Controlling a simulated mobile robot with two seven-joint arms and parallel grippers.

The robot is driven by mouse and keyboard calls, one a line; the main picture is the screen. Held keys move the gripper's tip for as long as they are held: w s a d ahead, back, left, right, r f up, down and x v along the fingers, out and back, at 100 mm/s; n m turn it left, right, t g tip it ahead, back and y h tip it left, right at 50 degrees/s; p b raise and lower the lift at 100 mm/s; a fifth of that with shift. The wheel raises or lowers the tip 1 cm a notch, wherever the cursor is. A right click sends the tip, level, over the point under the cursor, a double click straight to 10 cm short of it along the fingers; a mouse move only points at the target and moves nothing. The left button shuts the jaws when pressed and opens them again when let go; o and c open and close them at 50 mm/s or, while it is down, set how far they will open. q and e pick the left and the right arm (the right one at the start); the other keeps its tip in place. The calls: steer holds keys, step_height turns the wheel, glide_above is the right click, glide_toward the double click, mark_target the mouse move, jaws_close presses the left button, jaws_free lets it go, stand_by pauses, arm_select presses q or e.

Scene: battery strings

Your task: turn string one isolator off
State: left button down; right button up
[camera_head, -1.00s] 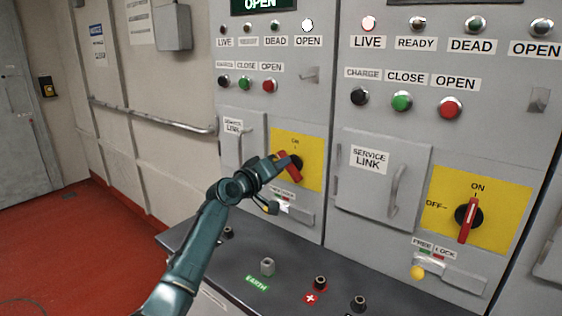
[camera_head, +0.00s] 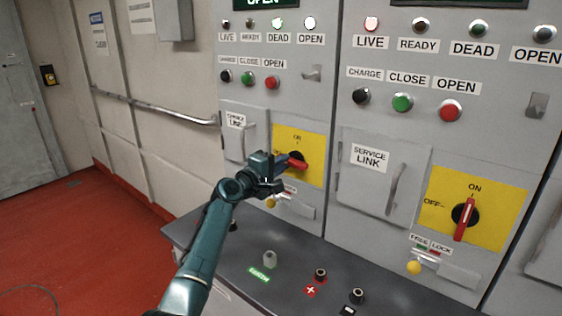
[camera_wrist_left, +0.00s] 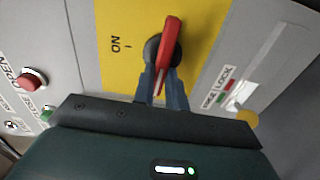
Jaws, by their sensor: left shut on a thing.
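The left cabinet's isolator has a red handle (camera_head: 298,164) on a black hub over a yellow plate (camera_head: 312,142). The handle lies close to horizontal, toward the plate's left side, where the gripper hides the OFF marking. My left gripper (camera_head: 280,172) is shut on it. In the left wrist view the fingers (camera_wrist_left: 162,88) straddle the red handle (camera_wrist_left: 172,38), with the ON mark to the left. My right gripper is not in view.
The right cabinet's isolator handle (camera_head: 465,219) points up and down, and its LIVE lamp (camera_head: 371,24) is lit. A yellow knob (camera_head: 414,268) sits below it. A dark ledge (camera_head: 240,262) with several terminals juts out below the cabinets. A handrail (camera_head: 155,106) runs along the left wall.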

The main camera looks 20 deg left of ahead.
arm_select(q)
steer(key=shift+n, duration=0.3)
steer(key=c, duration=1.4)
jaws_free()
steer(key=shift+c, duration=0.2)
steer(key=v, duration=1.3)
steer(key=shift+b, duration=0.3)
steer(key=shift+s, duration=0.1)
